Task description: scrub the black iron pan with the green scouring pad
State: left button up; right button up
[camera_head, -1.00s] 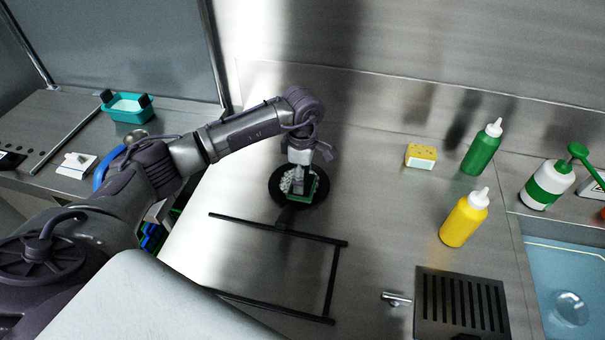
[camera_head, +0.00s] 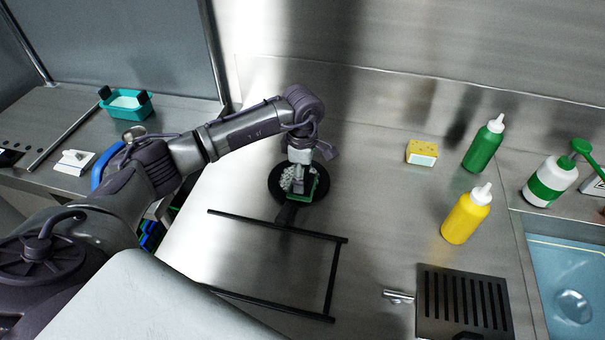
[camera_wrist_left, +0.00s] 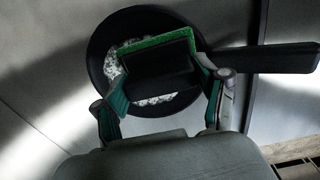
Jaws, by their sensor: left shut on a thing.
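The black iron pan (camera_head: 318,196) lies on the steel counter near the middle of the head view, its handle pointing down toward a black frame. It also shows in the left wrist view (camera_wrist_left: 100,38), with its handle (camera_wrist_left: 285,58) to the right. White foam lies in the pan. My left gripper (camera_head: 298,182) is over the pan, shut on the green scouring pad (camera_wrist_left: 160,42), which has a green face and a dark body. The pad is down in the pan, among the foam; its underside is hidden. My right gripper is not in view.
A yellow sponge (camera_head: 422,153), a green bottle (camera_head: 483,146) and a yellow bottle (camera_head: 466,217) stand to the right. A black frame (camera_head: 333,280) lies in front of the pan.

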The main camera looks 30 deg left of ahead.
pick_arm(q)
jog(key=o, duration=0.9)
jog(key=shift+c, duration=0.2)
jog(key=shift+r, duration=0.35)
jog(key=c, duration=0.8)
jog(key=shift+c, duration=0.2)
jog(key=shift+w+f, duration=0.1)
jog(key=shift+w, duration=0.05)
jog(key=w+b, duration=0.2)
jog(key=b, duration=0.1)
jog(key=shift+w+a+f, duration=0.15)
jog(key=shift+w+a, duration=0.2)
jog(key=shift+a, duration=0.05)
jog(key=shift+w+a+b, duration=0.15)
jog(key=shift+w+b, duration=0.4)
jog(key=shift+w, duration=0.05)
jog(key=shift+w+a, duration=0.1)
jog(key=shift+w, duration=0.1)
